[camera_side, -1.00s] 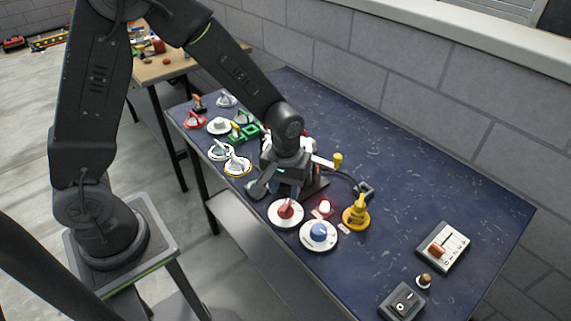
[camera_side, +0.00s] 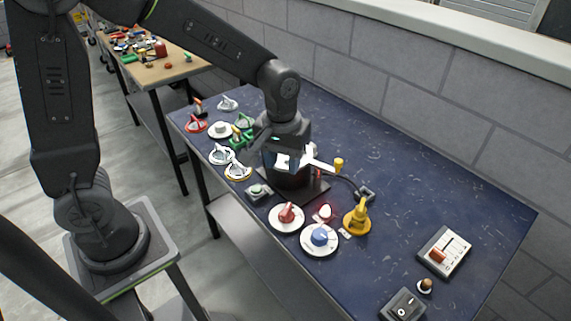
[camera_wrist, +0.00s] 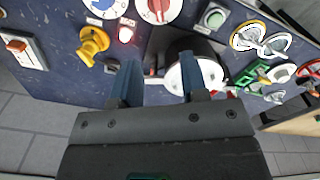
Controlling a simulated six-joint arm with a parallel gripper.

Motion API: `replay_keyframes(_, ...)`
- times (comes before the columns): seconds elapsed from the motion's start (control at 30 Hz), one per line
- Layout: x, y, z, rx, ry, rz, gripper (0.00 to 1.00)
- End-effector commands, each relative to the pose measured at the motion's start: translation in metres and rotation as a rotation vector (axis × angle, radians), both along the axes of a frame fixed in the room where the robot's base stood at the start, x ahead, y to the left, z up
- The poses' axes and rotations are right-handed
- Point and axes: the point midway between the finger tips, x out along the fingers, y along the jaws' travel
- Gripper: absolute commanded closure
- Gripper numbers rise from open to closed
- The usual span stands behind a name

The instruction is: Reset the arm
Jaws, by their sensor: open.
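My gripper (camera_side: 284,142) hangs over the middle of the blue workbench (camera_side: 430,195), in front of a black device (camera_side: 292,182) with a white lever and a yellow knob (camera_side: 339,163). In the wrist view my gripper (camera_wrist: 160,68) is open, with two blue-grey fingers apart and nothing held between them. A dark round body with a white face (camera_wrist: 180,75) lies beyond the fingers, partly hidden by the right one. In the side view my gripper partly covers the black device, and its fingertips are hard to make out.
A green button box (camera_side: 258,191), red dial (camera_side: 287,215), blue dial (camera_side: 319,237), lit red lamp (camera_side: 325,211) and yellow handle (camera_side: 357,218) stand nearby. Several valves and knobs crowd the left end. A slider box (camera_side: 444,252) and black switch (camera_side: 403,305) sit at right. The bench's back right is clear.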

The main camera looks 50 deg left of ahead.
Motion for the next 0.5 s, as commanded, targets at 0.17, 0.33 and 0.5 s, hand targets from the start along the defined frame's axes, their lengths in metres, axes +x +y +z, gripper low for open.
replay_keyframes(0.17, -0.028, 0.014, 0.05, 0.0, -0.12, -0.113, 0.6)
replay_keyframes(0.33, -0.067, 0.027, 0.088, 0.025, -0.245, -0.25, 0.6)
replay_keyframes(0.5, -0.105, 0.037, 0.111, 0.071, -0.358, -0.374, 0.6)
